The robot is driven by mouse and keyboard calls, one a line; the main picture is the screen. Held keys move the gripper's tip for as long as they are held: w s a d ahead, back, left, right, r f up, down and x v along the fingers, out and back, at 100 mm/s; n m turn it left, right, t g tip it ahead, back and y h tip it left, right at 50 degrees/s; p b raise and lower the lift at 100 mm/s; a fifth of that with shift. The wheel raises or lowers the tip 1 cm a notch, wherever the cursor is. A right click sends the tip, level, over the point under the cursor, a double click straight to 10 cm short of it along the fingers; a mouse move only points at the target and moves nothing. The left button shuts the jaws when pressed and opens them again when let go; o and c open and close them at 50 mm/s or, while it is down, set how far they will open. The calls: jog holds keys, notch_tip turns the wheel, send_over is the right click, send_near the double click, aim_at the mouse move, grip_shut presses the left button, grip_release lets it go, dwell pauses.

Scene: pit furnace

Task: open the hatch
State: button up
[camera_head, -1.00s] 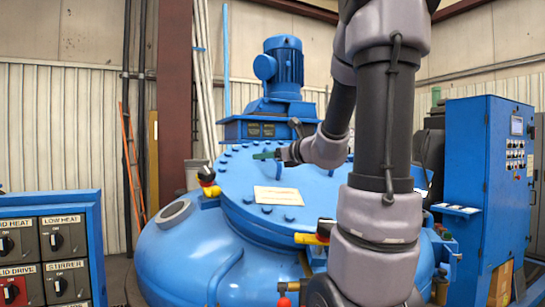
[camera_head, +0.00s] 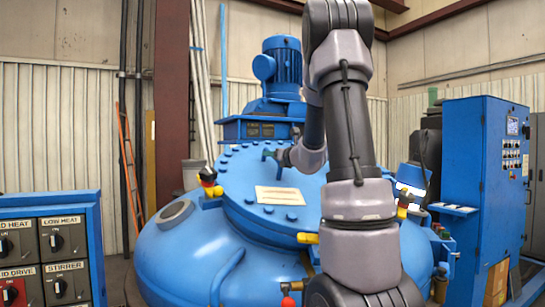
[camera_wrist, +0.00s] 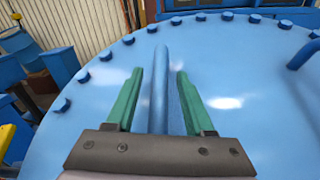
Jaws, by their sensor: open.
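The hatch is the round blue lid (camera_head: 238,190) on top of the big blue vessel, ringed with bolts and lying flat. In the wrist view the lid (camera_wrist: 230,75) fills most of the picture. A blue handle bar (camera_wrist: 161,75) rises from it and runs between the two green fingers of my gripper (camera_wrist: 159,72). The fingers are open, one on each side of the bar, with a gap on both sides. In the head view the handle (camera_head: 268,152) shows beside my wrist; my fingers are hard to make out there.
Yellow-handled clamps (camera_head: 308,238) sit around the lid's rim. A blue motor (camera_head: 286,68) stands behind it. A white label (camera_head: 279,195) lies on the lid. Control panels stand at left (camera_head: 50,245) and right (camera_head: 487,180). My arm covers the lid's right part.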

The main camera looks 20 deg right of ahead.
jog(key=shift+w, duration=0.3)
grip_shut()
dwell(1.3)
